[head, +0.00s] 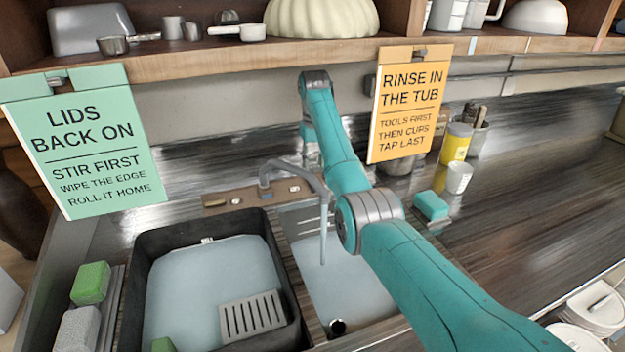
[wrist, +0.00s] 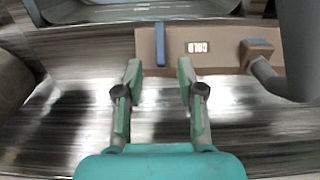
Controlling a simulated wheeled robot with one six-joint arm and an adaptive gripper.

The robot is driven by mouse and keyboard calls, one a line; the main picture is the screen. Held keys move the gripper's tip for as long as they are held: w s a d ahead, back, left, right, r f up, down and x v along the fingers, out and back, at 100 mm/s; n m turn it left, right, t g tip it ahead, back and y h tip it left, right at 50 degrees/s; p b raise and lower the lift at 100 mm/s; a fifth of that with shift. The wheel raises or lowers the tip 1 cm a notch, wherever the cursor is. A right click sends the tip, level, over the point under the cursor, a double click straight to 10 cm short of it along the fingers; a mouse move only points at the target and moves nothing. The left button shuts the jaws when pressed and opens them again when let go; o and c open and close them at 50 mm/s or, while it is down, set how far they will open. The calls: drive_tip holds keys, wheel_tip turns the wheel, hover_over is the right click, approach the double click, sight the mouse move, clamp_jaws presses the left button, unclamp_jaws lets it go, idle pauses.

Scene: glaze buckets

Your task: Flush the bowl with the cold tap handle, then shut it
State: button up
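In the wrist view my gripper (wrist: 158,75) is open and empty, its two green fingertips apart. A blue bar handle (wrist: 160,44) lies just beyond the gap between them, beside an upside-down COLD label (wrist: 197,47) on the brown tap board (wrist: 225,60). I cannot tell if the fingers touch the handle. In the head view the grey tap spout (head: 300,172) arches over the sink bowl (head: 352,292). A pale thin streak (head: 323,240) below its end looks like running water. The bowl's drain (head: 338,326) is dark.
A black tub (head: 137,285) with pale liquid and a slotted grey plate (head: 252,316) stands left of the bowl. A green sign (head: 85,140) and an orange sign (head: 408,103) hang from the shelf (head: 200,62).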

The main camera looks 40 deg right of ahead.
drive_tip(key=shift+f, duration=3.6)
drive_tip(key=shift+c, duration=0.2)
clamp_jaws()
